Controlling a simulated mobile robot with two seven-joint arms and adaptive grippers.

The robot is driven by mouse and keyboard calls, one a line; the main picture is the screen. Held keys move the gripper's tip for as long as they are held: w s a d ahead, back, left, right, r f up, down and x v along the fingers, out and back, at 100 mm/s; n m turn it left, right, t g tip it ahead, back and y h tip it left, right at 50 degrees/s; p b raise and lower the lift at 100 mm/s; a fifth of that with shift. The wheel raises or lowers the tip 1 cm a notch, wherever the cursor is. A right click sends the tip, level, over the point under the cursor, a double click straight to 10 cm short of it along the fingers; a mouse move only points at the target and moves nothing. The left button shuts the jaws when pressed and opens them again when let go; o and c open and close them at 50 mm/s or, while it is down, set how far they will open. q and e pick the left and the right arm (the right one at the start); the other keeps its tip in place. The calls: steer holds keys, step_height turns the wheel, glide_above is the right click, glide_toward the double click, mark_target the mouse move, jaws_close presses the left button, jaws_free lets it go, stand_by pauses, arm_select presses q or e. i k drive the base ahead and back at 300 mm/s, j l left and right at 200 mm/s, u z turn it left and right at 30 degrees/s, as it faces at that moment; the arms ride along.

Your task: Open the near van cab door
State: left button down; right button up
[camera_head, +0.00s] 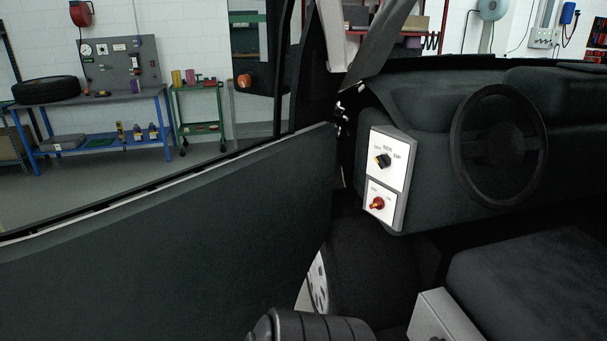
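The near van cab door (190,240) stands open and fills the left and lower left of the head view, its dark inner panel facing me. A gap shows between its hinge end and the cab's dashboard side, with part of a wheel (318,283) visible through it. The cab interior is open to view on the right. Neither of my grippers can be made out. A dark ribbed rounded part at the bottom edge looks like part of my own arm. The door's outer side and handle are hidden.
A steering wheel (499,146), a dark seat (530,285) and a switch panel (387,178) with black and red knobs are inside the cab. A grey box (442,318) sits below the seat's left side. Beyond the door stand a blue workbench (95,105) and a green trolley (198,110).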

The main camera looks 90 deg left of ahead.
mark_target(202, 252)
steer(key=j+u, duration=0.1)
steer(key=u, duration=1.9)
